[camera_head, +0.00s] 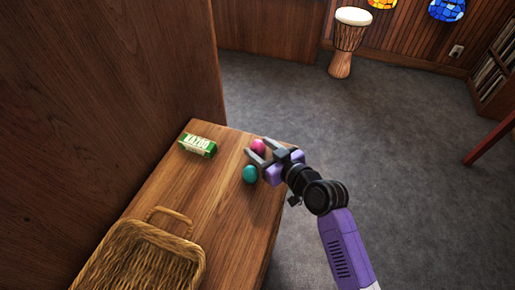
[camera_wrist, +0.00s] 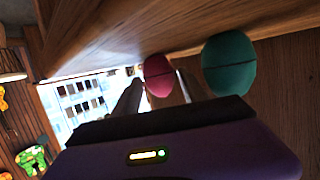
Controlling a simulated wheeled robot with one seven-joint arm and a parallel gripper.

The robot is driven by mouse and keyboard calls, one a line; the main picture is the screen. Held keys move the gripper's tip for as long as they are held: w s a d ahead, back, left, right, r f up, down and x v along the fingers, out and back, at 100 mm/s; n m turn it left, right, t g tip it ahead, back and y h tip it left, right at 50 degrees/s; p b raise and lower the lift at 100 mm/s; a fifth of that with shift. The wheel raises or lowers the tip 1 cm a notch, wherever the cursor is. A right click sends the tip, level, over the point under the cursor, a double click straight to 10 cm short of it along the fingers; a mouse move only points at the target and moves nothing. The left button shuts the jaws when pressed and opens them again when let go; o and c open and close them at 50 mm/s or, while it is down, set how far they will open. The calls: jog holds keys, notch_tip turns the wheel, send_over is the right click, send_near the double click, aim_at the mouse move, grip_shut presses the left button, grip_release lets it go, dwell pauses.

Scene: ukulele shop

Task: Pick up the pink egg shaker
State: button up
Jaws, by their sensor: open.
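The pink egg shaker (camera_head: 258,146) lies on the wooden tabletop near its far right edge. In the wrist view the pink egg (camera_wrist: 157,75) appears between the two finger ends. My gripper (camera_head: 258,152) is open, its fingers pointing left over the table, with the pink egg at the fingertips. I cannot tell whether the fingers touch it. A teal egg (camera_head: 250,174) sits just beside the lower finger, and in the wrist view the teal egg (camera_wrist: 229,63) is to the right of the fingers, outside them.
A green and white kazoo box (camera_head: 197,145) lies left of the eggs. A wicker basket (camera_head: 143,262) stands at the near end of the table (camera_head: 226,222). A tall wooden panel (camera_head: 110,90) rises along the table's left side. A djembe drum (camera_head: 345,45) stands on the floor beyond.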

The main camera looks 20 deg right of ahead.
grip_shut()
jog(key=shift+r, duration=0.15)
